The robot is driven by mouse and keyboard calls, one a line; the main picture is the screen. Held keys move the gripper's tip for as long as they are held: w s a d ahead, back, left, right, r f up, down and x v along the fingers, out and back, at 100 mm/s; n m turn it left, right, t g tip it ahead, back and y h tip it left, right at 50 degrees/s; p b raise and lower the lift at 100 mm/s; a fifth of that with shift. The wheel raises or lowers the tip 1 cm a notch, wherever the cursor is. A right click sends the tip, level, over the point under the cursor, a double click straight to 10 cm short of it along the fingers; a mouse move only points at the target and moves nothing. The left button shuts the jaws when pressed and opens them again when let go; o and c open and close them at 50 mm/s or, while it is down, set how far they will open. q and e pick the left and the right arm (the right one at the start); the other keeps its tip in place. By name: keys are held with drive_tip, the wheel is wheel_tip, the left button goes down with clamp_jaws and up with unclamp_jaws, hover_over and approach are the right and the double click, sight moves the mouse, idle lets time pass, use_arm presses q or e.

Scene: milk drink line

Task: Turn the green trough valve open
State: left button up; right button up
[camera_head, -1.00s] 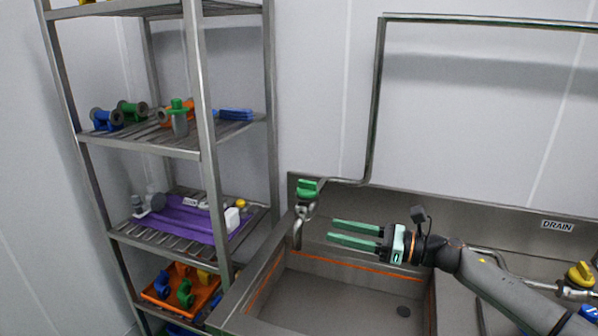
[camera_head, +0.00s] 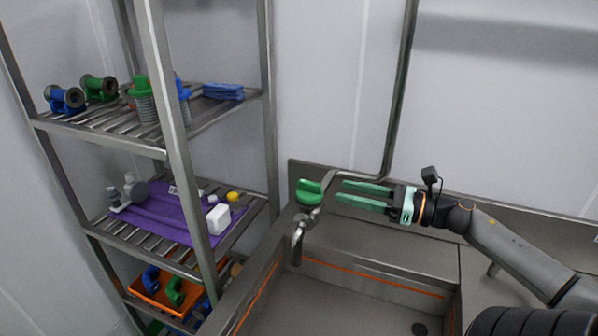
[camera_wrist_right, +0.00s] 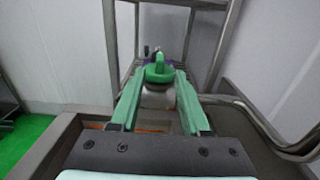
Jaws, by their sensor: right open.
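The green valve (camera_head: 309,192) sits on top of a steel pipe fitting at the back left corner of the steel trough (camera_head: 350,255). Its spout curves down over the trough. My right gripper (camera_head: 340,191) is open and empty, with its two green fingers pointing left at the valve. In the head view the fingertips are a short way to the right of the valve. In the right wrist view the valve (camera_wrist_right: 159,70) shows ahead, between the lines of the two fingers (camera_wrist_right: 158,92). I cannot tell from the views whether the fingers touch it. My left gripper is out of view.
A steel shelf rack (camera_head: 170,100) stands to the left, holding blue and green fittings, a purple mat (camera_head: 160,215) and an orange tray (camera_head: 150,290). A steel pipe (camera_head: 400,90) runs up the wall behind my right gripper. The trough is empty where visible.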

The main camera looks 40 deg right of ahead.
sight(310, 190)
drive_tip(key=x, duration=1.2)
drive_tip(key=shift+w+a+b, duration=0.15)
drive_tip(key=shift+b, duration=0.15)
clamp_jaws()
idle(0.4)
